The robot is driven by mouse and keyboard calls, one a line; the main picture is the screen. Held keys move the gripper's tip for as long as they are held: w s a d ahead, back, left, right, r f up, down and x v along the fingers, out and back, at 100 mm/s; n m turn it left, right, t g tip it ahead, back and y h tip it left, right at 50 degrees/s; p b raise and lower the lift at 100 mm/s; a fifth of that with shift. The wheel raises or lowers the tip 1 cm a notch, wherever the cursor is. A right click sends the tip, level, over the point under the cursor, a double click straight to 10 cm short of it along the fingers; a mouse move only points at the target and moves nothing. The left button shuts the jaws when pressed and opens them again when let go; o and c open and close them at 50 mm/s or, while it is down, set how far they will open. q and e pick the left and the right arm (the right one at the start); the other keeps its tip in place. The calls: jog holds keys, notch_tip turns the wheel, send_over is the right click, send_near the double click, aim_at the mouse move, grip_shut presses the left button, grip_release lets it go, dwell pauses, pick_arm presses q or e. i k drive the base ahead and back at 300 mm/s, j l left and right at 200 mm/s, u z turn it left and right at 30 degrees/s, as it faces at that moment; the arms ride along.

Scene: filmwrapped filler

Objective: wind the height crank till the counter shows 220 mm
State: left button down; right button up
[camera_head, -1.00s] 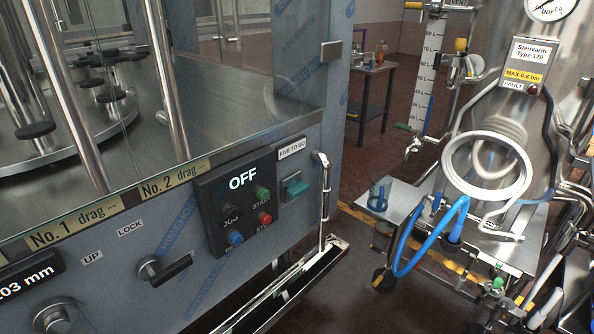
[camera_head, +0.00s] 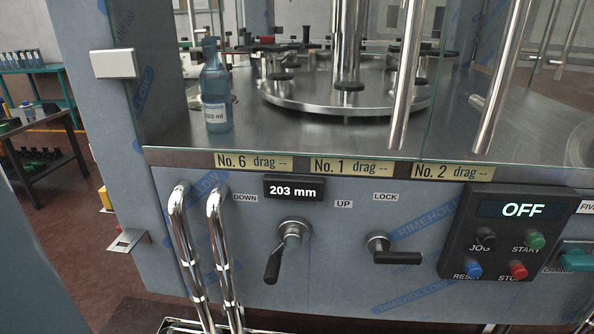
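The height crank (camera_head: 292,232) is on the machine's front panel, a round metal hub with a dark handle (camera_head: 272,266) hanging down to the left. The counter (camera_head: 294,189) above it reads 203 mm. A DOWN label (camera_head: 245,198) is left of the crank and an UP label (camera_head: 343,204) is right of it. A lock lever (camera_head: 392,252) with a black grip lies roughly level, under the LOCK label (camera_head: 385,197). Neither of my grippers is in view.
The control box (camera_head: 512,235) shows OFF, with several buttons. Bent metal rails (camera_head: 218,250) stand in front of the panel's left part. A blue bottle (camera_head: 215,95) stands on the machine deck near the round plate (camera_head: 345,100).

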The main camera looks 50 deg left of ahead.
aim_at(292, 238)
jog(key=k+u, duration=0.15)
jog(key=u, duration=1.45)
